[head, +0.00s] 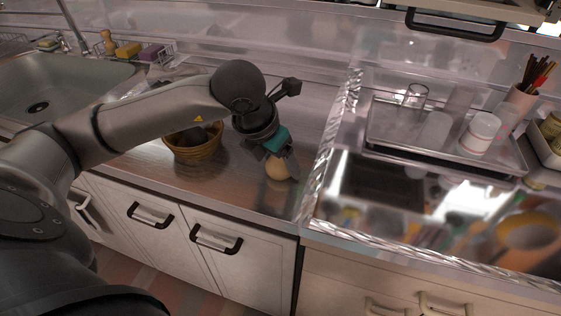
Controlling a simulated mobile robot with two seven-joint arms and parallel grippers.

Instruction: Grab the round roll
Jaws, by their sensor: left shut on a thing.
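The round roll (279,168) is a tan, rounded bun near the front edge of the metal counter, left of the clear tray-like rim. My left gripper (277,160) reaches down from above and is shut on the roll. The fingers cover its upper part and sides. Whether the roll touches the counter or is slightly raised, I cannot tell. My right gripper is not in view.
A wicker basket (194,149) with something dark in it stands left of the gripper, partly behind my arm. A metal tray (400,150) with a glass (416,95) and a white jar (482,132) is at right. A sink (60,85) is at far left.

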